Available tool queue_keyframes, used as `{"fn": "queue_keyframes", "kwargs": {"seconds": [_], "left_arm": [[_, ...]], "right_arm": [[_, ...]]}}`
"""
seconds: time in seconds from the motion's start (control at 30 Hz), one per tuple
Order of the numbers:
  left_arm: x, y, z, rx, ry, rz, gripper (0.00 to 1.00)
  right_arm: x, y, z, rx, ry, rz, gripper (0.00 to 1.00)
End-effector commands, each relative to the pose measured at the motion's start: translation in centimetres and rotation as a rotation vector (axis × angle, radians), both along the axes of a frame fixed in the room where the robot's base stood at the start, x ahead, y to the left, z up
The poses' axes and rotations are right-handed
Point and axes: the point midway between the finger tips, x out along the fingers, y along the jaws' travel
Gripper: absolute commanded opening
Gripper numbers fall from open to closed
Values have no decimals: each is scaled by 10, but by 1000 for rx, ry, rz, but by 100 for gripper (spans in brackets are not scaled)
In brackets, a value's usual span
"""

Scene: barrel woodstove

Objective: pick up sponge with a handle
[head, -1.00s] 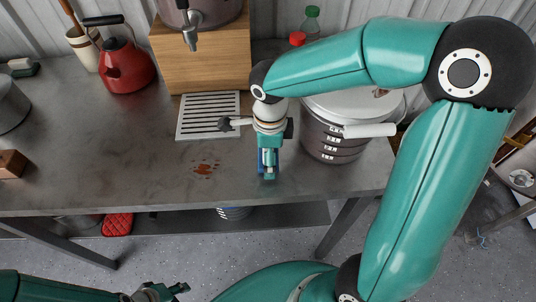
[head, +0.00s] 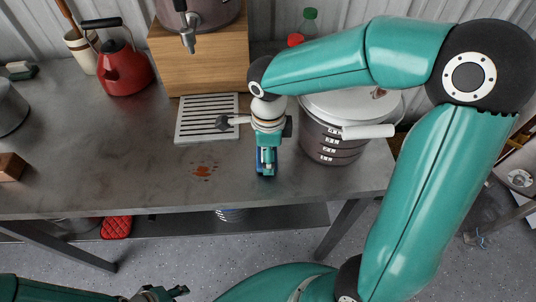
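My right gripper (head: 267,160) points down over the front right part of the grey table. A small blue and dark piece (head: 261,160) shows at its fingers. It may be the sponge with a handle, but the gripper covers most of it. I cannot tell whether the fingers are shut on it. My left gripper (head: 172,293) is low at the bottom edge, in front of the table and far from the blue piece. Its fingers are dark and too small to read.
A reddish stain (head: 204,172) lies on the table (head: 110,160) left of the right gripper. A slotted tray (head: 200,130) is behind it, before a wooden box (head: 200,70). A lidded pot (head: 330,145) stands close right.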

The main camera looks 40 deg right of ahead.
Motion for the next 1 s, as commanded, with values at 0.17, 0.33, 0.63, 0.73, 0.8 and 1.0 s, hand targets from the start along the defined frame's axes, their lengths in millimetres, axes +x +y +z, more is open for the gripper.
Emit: {"fn": "queue_keyframes", "kwargs": {"seconds": [0.17,0.33,0.63,0.73,0.8,1.0], "left_arm": [[0,0,0,0,0,0,40],[0,0,1,0,0,0,40],[0,0,5,0,0,0,40],[0,0,6,0,0,0,40],[0,0,7,0,0,0,40],[0,0,9,0,0,0,40]], "right_arm": [[1,1,24,2,-5,0,43],[1,1,59,2,-8,0,43],[1,1,135,3,-7,0,43],[1,0,157,2,-5,0,43],[0,0,169,1,-3,0,43],[0,0,188,2,-1,-1,43]]}}
